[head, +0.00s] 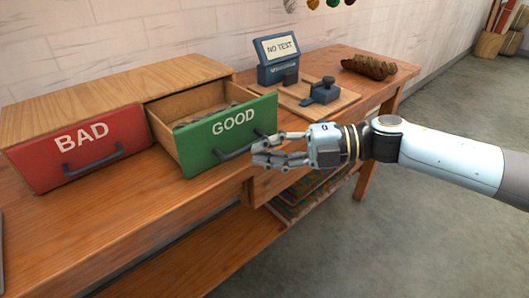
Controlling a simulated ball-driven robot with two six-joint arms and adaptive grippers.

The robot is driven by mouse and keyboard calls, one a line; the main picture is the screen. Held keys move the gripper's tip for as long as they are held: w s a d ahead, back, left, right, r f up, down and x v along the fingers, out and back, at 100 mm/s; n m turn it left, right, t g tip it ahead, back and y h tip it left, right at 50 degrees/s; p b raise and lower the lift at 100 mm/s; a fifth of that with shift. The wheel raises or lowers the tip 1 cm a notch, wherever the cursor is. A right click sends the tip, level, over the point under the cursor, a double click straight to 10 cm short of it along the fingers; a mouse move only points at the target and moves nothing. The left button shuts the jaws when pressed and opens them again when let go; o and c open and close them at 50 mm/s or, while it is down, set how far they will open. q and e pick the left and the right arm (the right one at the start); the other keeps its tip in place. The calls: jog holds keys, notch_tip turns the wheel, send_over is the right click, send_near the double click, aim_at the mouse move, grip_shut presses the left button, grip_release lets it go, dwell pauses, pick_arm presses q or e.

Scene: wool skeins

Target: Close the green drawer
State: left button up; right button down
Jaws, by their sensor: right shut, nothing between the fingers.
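The green drawer (206,150), labelled GOOD, is pulled out of the wooden cabinet (120,88), and its inside shows. Something greyish lies inside, too small to tell. A dark handle runs across its green front. My right gripper (258,152) is shut and empty, at the right part of the green front near the handle. I cannot tell whether it touches the drawer. My left gripper is not in view.
The red drawer (62,141), labelled BAD, is to the left. A device reading NO TEST (277,50), a board with a dark press (322,92) and a brown skein (368,67) stand at the right on the wooden table (130,218). The floor at the right is clear.

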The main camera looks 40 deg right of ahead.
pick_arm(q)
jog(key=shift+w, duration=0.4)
pick_arm(e)
jog(key=shift+w, duration=0.15)
jog(key=w+b, duration=0.1)
jog(key=w, duration=0.3)
jog(key=w+b, duration=0.2)
jog(key=w, duration=0.3)
jog(key=w+a+b, duration=0.1)
jog(key=w, duration=0.4)
jog(key=shift+a+f+b, duration=0.1)
jog(key=shift+b, duration=0.2)
jog(key=shift+w, duration=0.65)
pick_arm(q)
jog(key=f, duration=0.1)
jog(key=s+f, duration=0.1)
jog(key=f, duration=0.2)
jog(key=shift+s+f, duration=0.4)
pick_arm(e)
jog(key=shift+r, duration=0.25)
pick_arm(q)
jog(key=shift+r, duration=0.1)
